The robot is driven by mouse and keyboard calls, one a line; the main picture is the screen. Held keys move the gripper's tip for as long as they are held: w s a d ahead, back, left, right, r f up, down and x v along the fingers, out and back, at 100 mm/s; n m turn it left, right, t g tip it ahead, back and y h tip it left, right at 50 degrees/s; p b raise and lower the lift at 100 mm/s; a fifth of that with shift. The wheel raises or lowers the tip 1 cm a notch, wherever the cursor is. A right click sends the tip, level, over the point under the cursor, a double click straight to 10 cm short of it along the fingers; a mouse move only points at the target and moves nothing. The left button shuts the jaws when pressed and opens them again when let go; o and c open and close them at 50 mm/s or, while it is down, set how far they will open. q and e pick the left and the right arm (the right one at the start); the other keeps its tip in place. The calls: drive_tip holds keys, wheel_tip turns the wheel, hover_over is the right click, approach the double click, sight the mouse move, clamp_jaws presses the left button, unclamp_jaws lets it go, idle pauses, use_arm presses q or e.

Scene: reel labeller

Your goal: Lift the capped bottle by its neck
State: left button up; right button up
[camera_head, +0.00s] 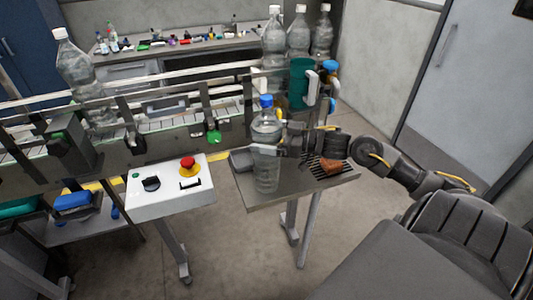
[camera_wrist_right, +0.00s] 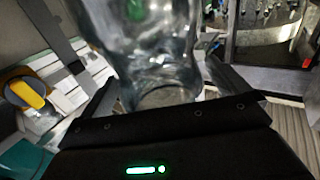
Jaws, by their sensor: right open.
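A clear bottle (camera_head: 266,175) with a blue cap (camera_head: 266,101) stands upright on a small steel side table (camera_head: 290,190). My right gripper (camera_head: 280,143) reaches in from the right at the height of the bottle's upper body, below the cap. It is open. In the right wrist view the clear bottle (camera_wrist_right: 155,50) shows between the two spread fingers of my right gripper (camera_wrist_right: 165,95); whether they touch it I cannot tell. The cap is out of that view. My left gripper is not in view.
The conveyor (camera_head: 170,125) runs behind and left, with a white-capped bottle (camera_head: 80,70) on it and more at its right end. A control box (camera_head: 165,187) with a red button (camera_head: 187,163) stands left of the table. A brown piece (camera_head: 331,168) lies on the table's grate.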

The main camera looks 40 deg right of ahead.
drive_tip(key=c, duration=1.8)
drive_tip(key=shift+r, duration=0.25)
drive_tip(key=shift+c, duration=1)
drive_tip(key=shift+w+d, duration=0.1)
